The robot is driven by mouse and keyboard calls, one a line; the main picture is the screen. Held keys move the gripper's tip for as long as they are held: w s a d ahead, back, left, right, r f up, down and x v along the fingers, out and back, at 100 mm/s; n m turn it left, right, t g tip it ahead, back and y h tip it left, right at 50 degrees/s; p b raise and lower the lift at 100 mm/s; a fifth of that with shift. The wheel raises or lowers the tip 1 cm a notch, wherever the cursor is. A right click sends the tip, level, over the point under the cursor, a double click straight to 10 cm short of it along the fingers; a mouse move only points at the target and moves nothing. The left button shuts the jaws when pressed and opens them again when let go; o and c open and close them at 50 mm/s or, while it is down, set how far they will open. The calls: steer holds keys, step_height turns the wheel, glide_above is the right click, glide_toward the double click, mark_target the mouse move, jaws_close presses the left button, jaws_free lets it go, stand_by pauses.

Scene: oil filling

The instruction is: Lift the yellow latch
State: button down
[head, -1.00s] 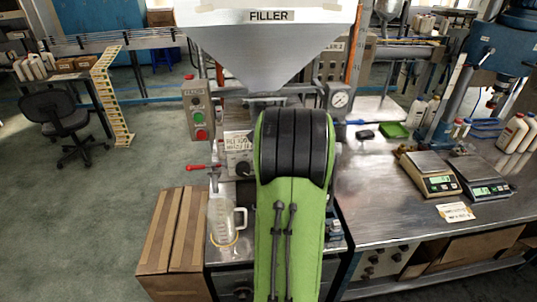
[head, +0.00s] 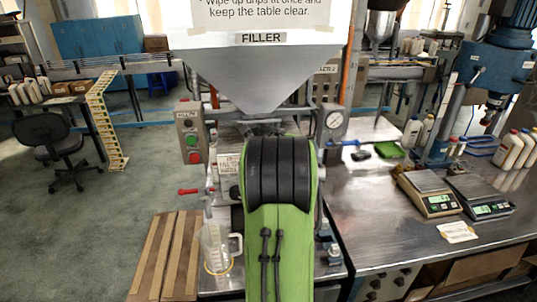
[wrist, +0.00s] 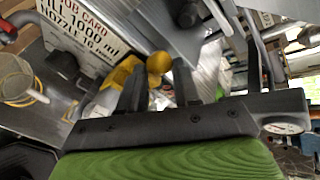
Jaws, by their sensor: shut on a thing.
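The yellow latch (wrist: 118,72), with a round yellow knob (wrist: 158,62), shows in the wrist view. My gripper (wrist: 160,82) has its two dark fingers on either side of the latch, just below the knob, and is shut on it. The exact contact is partly hidden by the fingers. In the head view my own green arm covers the latch and the gripper.
The steel filler hopper (head: 262,75) stands above my arm. A clear jug (head: 216,247) stands left of my arm, below a red-handled valve (head: 190,191). The job card (wrist: 75,40) is close to the gripper. Scales (head: 428,193) stand on the right bench.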

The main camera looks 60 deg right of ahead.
steer(key=shift+w+a+f+y, duration=0.3)
steer(key=shift+w+a+f, duration=0.05)
steer(key=shift+f, duration=0.15)
steer(key=c, duration=1.2)
jaws_free()
steer(key=o, duration=0.3)
steer(key=shift+w+d+f, duration=0.1)
steer(key=shift+w, duration=0.05)
steer(key=b+v, duration=0.2)
steer(key=v, duration=1.4)
steer(key=shift+d, duration=0.15)
